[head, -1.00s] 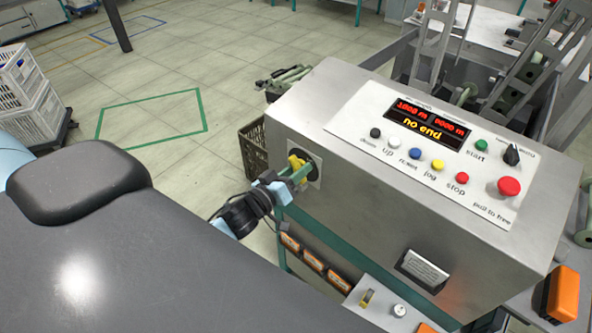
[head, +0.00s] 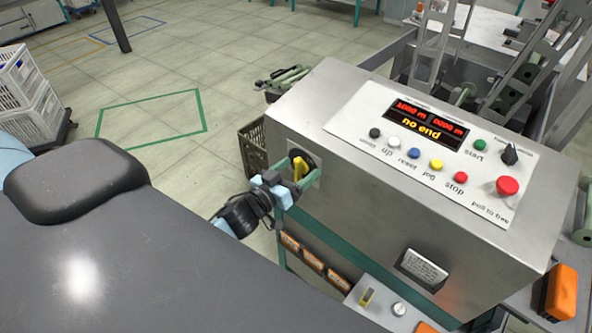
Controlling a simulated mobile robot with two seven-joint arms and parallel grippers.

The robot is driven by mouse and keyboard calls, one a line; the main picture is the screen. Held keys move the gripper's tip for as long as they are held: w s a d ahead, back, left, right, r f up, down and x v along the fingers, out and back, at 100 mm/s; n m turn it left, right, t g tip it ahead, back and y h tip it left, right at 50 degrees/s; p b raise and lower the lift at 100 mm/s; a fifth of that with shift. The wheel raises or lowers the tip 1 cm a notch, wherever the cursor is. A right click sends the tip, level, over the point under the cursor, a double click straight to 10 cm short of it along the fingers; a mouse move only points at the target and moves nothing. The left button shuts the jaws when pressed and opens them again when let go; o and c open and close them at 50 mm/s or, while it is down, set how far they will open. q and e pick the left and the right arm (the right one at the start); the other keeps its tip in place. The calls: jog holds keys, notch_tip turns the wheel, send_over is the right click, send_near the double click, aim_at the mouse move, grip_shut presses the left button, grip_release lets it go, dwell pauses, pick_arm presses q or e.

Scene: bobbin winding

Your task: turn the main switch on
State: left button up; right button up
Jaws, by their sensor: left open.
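The main switch (head: 299,167) is a yellow rotary handle on a dark round base, set in a plate on the left side of the grey control box (head: 400,235). Its handle stands close to upright. My left gripper (head: 301,184) is open at the switch, its fingers just in front of and below the handle and partly hiding it. I cannot tell whether they touch it. The display (head: 427,122) on the box top is lit in red and yellow. My right gripper is not in view.
The panel has several coloured buttons, a black selector knob (head: 510,153) and a red stop button (head: 508,186). A dark crate (head: 253,148) stands behind the box's left side. An orange box (head: 561,294) is at the lower right. Open floor lies to the left.

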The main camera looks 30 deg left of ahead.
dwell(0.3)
pick_arm(q)
jog(key=s+a+p, duration=0.1)
jog(key=s, duration=0.8)
jog(key=shift+a+p, duration=0.25)
jog(key=shift+p, duration=0.1)
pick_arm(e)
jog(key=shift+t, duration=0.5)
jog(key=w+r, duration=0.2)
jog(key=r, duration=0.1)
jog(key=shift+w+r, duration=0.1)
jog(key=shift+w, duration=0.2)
pick_arm(q)
jog(key=s+d+f+m+g, duration=0.1)
jog(key=s+d+f+g, duration=0.3)
jog(key=s+f, duration=0.4)
jog(key=s+d+f+m+g, duration=0.2)
jog(key=s+d+f+g, duration=0.2)
jog(key=s+f, duration=0.5)
jog(key=s+d, duration=0.2)
jog(key=s, duration=0.1)
jog(key=shift+s+d+y, duration=0.15)
jog(key=shift+y, duration=0.25)
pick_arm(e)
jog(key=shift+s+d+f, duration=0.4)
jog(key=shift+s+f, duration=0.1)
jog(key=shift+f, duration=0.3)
